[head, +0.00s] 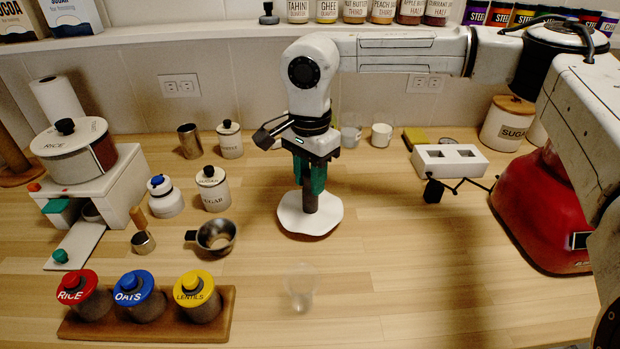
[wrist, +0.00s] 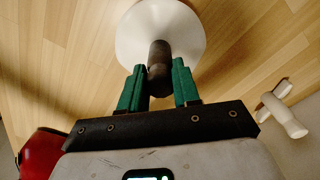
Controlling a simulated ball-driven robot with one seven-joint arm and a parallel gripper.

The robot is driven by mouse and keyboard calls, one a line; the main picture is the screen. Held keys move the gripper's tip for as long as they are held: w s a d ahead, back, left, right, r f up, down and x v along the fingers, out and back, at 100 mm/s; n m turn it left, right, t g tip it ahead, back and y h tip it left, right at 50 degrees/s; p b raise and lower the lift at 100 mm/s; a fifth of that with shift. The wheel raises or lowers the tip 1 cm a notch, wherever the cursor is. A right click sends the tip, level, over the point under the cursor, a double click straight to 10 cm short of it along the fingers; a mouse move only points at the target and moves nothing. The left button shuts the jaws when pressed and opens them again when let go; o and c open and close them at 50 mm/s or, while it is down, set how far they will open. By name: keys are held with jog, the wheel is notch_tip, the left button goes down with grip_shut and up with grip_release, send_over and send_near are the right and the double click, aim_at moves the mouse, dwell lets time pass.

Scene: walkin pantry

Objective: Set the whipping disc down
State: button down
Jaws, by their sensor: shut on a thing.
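The whipping disc (head: 295,218) is a round white plate with a dark upright stem. My gripper (head: 311,190) has green fingers that are shut on the stem, with the disc below them. The disc is level, at or just above the wooden counter; I cannot tell whether it touches. In the wrist view the white disc (wrist: 190,30) lies beyond the fingertips, and the dark stem stands between the green fingers of my gripper (wrist: 159,75).
A clear cup (head: 300,288) stands in front of the disc, and a metal pan (head: 215,238) to its left. The counter between disc and red appliance is mostly clear.

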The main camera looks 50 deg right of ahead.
jog(key=shift+f, duration=0.5)
jog(key=shift+f, duration=0.15)
jog(key=c, duration=0.8)
grip_release()
notch_tip(320, 180, up, 12)
jog(key=shift+b, duration=0.3)
